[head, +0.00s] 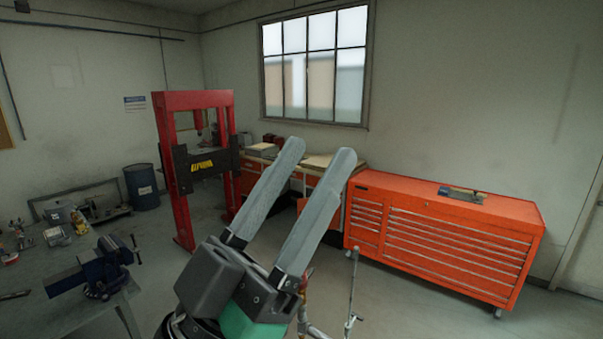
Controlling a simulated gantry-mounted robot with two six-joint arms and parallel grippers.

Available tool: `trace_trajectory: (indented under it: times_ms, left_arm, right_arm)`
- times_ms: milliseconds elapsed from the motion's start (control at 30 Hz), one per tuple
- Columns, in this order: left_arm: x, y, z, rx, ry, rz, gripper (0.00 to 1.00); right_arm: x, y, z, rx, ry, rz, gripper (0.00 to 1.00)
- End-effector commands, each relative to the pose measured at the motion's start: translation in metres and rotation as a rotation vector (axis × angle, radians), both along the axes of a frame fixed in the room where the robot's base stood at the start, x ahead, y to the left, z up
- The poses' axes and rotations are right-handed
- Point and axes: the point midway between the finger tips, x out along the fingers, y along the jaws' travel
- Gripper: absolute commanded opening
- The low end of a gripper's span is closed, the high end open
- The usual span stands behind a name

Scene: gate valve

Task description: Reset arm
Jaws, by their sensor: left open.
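My left gripper (295,202) stands large in the lower middle of the head view, its two grey fingers pointing up and slightly right. The fingers are apart with nothing between them. It is raised in front of the camera and touches nothing that I can see. My right gripper is not in view. Some red and metal pipe or rod parts (352,300) show just right of the gripper's base, partly hidden by it; I cannot tell whether they belong to a valve.
A workbench (75,275) at left carries a blue vise (95,268) and several small tools. A red press frame (180,220) and a dark blue barrel (141,187) stand behind. An orange tool cabinet (450,240) stands at right. Grey floor shows between them.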

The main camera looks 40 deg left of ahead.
Motion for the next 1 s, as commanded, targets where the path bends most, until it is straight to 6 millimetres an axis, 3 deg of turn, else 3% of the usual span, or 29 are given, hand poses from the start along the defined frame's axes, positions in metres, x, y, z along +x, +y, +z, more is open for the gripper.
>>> trace_trajectory:
  times_ms: [67,300,533,1000]
  left_arm:
    - [-0.008,-0.003,0.009,-0.01,-0.027,-0.015,0.53]
    - [-0.008,-0.003,0.01,-0.01,-0.027,-0.015,0.53]
    - [-0.007,-0.003,0.056,-0.01,-0.025,-0.013,0.53]
    - [-0.007,-0.003,0.05,-0.009,-0.024,-0.012,0.53]
  right_arm:
    - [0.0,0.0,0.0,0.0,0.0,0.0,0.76]
    - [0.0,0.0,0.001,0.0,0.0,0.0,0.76]
    - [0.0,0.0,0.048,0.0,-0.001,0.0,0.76]
    - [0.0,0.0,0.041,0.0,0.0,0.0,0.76]
